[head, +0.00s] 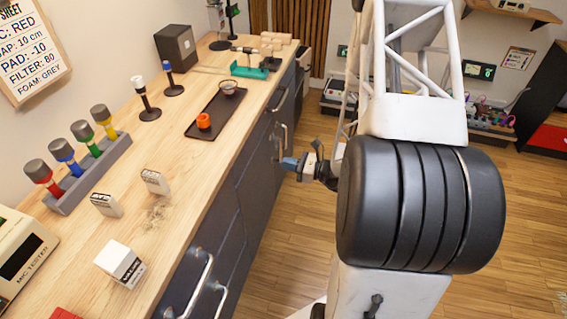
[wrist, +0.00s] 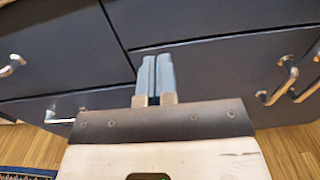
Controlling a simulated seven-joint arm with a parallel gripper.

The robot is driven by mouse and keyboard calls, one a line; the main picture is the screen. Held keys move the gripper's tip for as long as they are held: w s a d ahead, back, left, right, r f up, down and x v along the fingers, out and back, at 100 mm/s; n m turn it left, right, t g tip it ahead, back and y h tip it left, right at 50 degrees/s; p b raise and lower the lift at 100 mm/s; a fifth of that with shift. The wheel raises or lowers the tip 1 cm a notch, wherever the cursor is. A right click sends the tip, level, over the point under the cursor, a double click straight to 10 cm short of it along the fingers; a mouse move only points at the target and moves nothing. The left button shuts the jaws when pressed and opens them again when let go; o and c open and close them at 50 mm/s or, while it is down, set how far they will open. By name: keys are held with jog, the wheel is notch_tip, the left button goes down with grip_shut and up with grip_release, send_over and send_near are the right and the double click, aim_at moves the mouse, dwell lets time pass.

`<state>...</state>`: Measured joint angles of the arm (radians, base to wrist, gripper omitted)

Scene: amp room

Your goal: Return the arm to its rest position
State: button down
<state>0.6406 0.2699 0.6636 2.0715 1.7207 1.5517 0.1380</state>
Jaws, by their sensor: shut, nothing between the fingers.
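My gripper (head: 291,163) is beside the dark cabinet front, below the level of the worktop, in the head view. In the wrist view my gripper (wrist: 153,75) has its two blue-grey fingers side by side, shut with nothing between them. It points at the dark drawer fronts (wrist: 215,75). My white and black arm fills the right half of the head view and hides part of the floor.
The wooden worktop (head: 185,165) holds a dark tray (head: 217,115) with an orange item and a small bowl, a rack (head: 90,172) of coloured microphones, and small boxes. Metal handles (head: 200,270) stick out from the cabinet. Wooden floor (head: 535,220) is open at right.

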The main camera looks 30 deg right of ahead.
dwell(0.7)
jog(key=s+a+r+n+g+h, duration=0.1)
jog(key=s+a+r+n+g, duration=0.3)
jog(key=a+r+n+g, duration=0.35)
jog(key=s+a+r+n+g, duration=0.5)
jog(key=a+r+n, duration=0.2)
jog(key=a+r, duration=0.3)
jog(key=s+a+r+n+t+h, duration=0.1)
jog(key=s+r+n+t+h, duration=0.1)
jog(key=s+r+n+h, duration=1)
jog(key=s+r, duration=0.4)
jog(key=shift+r, duration=0.25)
